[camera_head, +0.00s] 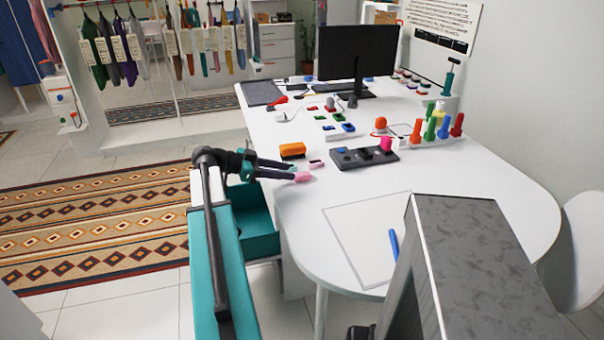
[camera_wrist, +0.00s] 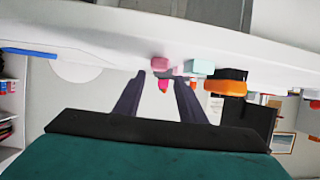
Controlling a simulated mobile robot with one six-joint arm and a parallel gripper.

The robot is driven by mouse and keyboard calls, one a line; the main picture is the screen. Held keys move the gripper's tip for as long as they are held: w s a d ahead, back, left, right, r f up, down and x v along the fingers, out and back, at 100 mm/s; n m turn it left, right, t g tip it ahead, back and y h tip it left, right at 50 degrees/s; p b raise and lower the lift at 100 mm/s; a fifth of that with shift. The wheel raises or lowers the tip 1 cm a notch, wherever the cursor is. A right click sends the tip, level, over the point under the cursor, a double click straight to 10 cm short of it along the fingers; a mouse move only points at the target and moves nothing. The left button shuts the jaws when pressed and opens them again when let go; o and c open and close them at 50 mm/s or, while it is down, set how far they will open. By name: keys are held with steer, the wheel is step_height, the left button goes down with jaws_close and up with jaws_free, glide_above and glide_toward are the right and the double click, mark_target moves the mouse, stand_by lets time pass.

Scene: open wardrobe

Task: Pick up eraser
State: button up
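A small pink block (camera_head: 302,177), which looks like an eraser, lies at the table's left edge by my fingertips. It also shows in the wrist view (camera_wrist: 160,63), with a pale teal block (camera_wrist: 200,67) beside it. An orange block with a black base (camera_head: 292,151), perhaps a board eraser, lies just behind; it also shows in the wrist view (camera_wrist: 226,88). I cannot tell for certain which block is meant. My gripper (camera_head: 291,170) reaches in from the left at table height. In the wrist view its dark fingers (camera_wrist: 160,79) are apart with nothing held between them.
A dark box with a pink knob (camera_head: 363,157) stands right of the blocks. Behind are colored pegs on a white stand (camera_head: 426,140) and a monitor (camera_head: 357,55). A blue pen (camera_head: 394,245) lies on a sheet (camera_head: 358,225). An open teal drawer (camera_head: 252,232) is below my gripper.

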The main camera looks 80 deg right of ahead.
mark_target(301, 174)
steer(key=shift+s+d+f, duration=0.1)
steer(key=shift+s+f, duration=0.05)
steer(key=shift+s, duration=0.1)
steer(key=shift+s, duration=0.1)
steer(key=shift+p+x, duration=0.95)
steer(key=shift+x, duration=1.6)
steer(key=c, duration=0.8)
steer(key=shift+r, duration=0.2)
